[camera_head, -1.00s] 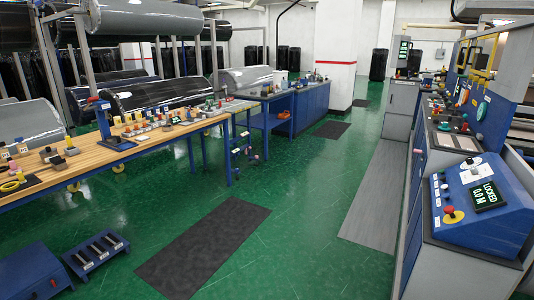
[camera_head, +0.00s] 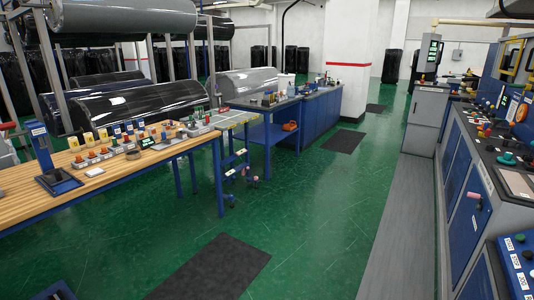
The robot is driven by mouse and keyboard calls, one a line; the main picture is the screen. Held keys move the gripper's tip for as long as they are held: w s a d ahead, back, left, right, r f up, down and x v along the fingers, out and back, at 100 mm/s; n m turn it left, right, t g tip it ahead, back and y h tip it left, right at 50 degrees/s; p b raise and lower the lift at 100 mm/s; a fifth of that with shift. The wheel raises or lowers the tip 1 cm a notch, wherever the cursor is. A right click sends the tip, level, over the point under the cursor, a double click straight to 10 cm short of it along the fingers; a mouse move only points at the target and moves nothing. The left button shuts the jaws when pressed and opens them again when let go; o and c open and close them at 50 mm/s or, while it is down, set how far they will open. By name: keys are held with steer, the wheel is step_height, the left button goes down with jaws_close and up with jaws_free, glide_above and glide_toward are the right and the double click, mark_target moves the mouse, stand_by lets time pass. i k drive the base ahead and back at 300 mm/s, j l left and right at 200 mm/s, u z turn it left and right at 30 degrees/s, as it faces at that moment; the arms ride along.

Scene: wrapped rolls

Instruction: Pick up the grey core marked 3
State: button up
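I cannot make out a grey core marked 3 in the head view. Small coloured items stand on the wooden workbench (camera_head: 120,182) at the left, too small to read any marking. My gripper is not in view.
A dark mat (camera_head: 210,268) lies on the green floor ahead, and a grey strip (camera_head: 405,220) runs beside the blue control consoles (camera_head: 470,205) on the right. Blue cabinets (camera_head: 318,118) and a white pillar (camera_head: 355,60) stand further back.

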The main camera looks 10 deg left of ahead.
mark_target(166, 126)
steer(key=i, duration=1.95)
steer(key=i+u, duration=0.1)
steer(key=i, duration=0.4)
steer(key=i+l+u, duration=0.15)
steer(key=i, duration=0.35)
steer(key=i+l+u, duration=0.1)
steer(key=i, duration=0.35)
steer(key=i+l+u, duration=0.15)
steer(key=i, duration=0.35)
steer(key=i+l+u, duration=0.25)
steer(key=i+u, duration=0.2)
steer(key=i+l+u, duration=0.35)
steer(key=u, duration=0.15)
steer(key=i+l+u, duration=0.25)
steer(key=l+u, duration=0.2)
steer(key=i+l+u, duration=0.2)
steer(key=l+u, duration=0.25)
steer(key=l, duration=0.25)
steer(key=i+l+u, duration=0.1)
steer(key=l+u, duration=0.25)
steer(key=l, duration=0.35)
